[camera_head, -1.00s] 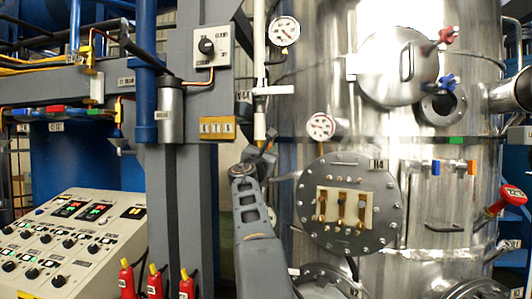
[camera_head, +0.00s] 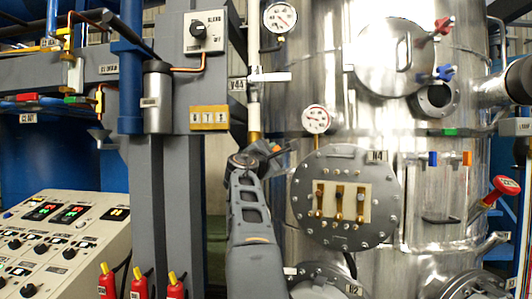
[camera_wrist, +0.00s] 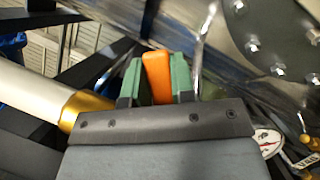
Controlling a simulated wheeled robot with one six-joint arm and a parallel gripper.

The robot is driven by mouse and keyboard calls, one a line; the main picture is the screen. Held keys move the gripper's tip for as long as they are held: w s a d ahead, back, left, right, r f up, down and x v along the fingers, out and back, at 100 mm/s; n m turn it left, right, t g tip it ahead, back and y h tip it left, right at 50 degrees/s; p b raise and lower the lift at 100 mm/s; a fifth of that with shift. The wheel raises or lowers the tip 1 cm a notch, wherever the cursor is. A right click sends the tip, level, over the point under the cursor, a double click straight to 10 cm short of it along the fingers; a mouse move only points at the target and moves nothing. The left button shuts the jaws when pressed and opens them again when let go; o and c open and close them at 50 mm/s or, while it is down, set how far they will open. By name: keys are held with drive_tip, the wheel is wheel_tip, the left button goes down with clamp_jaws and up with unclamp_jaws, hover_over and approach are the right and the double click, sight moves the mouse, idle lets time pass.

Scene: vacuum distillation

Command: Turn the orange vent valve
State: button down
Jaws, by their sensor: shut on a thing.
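The orange vent valve handle (camera_wrist: 158,76) stands between the two green finger pads of my gripper (camera_wrist: 157,82) in the wrist view. The pads are closed on it from both sides. In the head view my gripper (camera_head: 264,151) is small and mostly hidden behind my arm, at the lower end of the upright white pipe. The valve's body is hidden.
The steel vessel (camera_head: 330,85) stands close on the right, with a bolted round plate (camera_head: 310,215) and a pressure gauge (camera_head: 316,119). A grey upright frame (camera_head: 190,175) is on the left. A pale pipe with a brass end (camera_wrist: 85,105) lies left of my gripper in the wrist view.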

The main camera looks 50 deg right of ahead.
drive_tip(key=shift+s+d+f+m+g+y+b, duration=0.1)
drive_tip(key=shift+s+f+m+g+y+b, duration=0.2)
drive_tip(key=shift+f+m, duration=0.7)
drive_tip(key=shift+s+d+f+m+g+y, duration=0.15)
drive_tip(key=shift+f+m+g+y, duration=0.25)
drive_tip(key=shift+m, duration=1.15)
drive_tip(key=shift+s+d+f+m+g+y+b, duration=0.15)
drive_tip(key=shift+f+m+y, duration=0.25)
drive_tip(key=shift+f+m, duration=0.6)
drive_tip(key=shift+r+m, duration=0.1)
drive_tip(key=shift+m, duration=0.25)
drive_tip(key=c, duration=1)
unclamp_jaws()
drive_tip(key=shift+o, duration=0.2)
drive_tip(key=shift+r, duration=0.1)
drive_tip(key=s+a+b, duration=0.2)
drive_tip(key=a+b, duration=0.2)
drive_tip(key=a, duration=0.9)
drive_tip(key=shift+a, duration=0.35)
